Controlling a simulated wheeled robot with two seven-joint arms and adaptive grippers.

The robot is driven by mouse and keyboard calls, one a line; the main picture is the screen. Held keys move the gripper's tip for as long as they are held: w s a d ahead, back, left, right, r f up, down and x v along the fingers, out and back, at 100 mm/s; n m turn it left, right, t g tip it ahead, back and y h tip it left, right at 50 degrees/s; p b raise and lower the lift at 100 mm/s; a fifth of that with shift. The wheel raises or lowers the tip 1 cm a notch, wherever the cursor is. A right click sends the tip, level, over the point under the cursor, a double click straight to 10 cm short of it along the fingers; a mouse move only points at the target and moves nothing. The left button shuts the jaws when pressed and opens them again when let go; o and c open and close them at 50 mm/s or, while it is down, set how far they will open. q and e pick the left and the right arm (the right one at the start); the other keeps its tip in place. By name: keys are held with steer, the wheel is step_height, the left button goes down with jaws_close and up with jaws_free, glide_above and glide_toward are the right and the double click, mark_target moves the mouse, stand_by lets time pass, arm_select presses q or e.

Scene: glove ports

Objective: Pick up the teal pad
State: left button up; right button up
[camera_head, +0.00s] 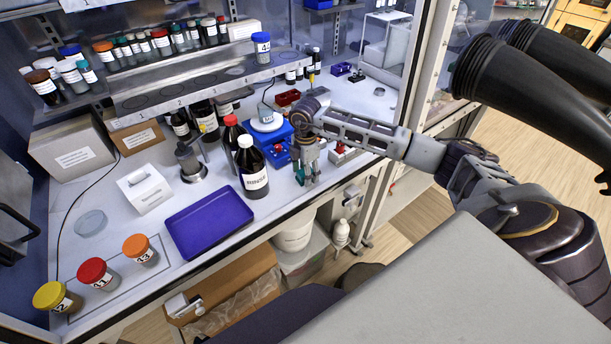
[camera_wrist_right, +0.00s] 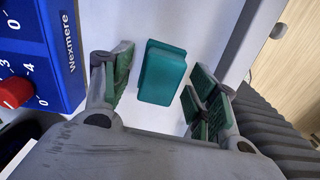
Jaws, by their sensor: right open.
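The teal pad (camera_wrist_right: 163,72) is a small rounded block on the white work surface in the right wrist view. It lies between the two fingers of my right gripper (camera_wrist_right: 160,88), with a visible gap on each side. The gripper is open and empty, and its fingers have green inner faces. In the head view my right gripper (camera_head: 307,178) points down over the bench, right of the dark RINSE bottle (camera_head: 253,172). There I cannot tell the pad apart from the green fingers. My left gripper is not in view.
A blue Wexmere device (camera_wrist_right: 35,50) with a red knob stands close left of the right gripper; it also shows in the head view (camera_head: 268,132). The bench's front edge (camera_head: 330,190) is close by. A purple tray (camera_head: 208,222) lies further left. Black glove sleeves (camera_head: 515,95) hang at the right.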

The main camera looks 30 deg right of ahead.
steer(key=c, duration=1)
steer(key=shift+r, duration=0.1)
steer(key=shift+r+b, duration=1.05)
steer(key=shift+r, duration=3.85)
steer(key=o, duration=0.4)
steer(key=c, duration=0.4)
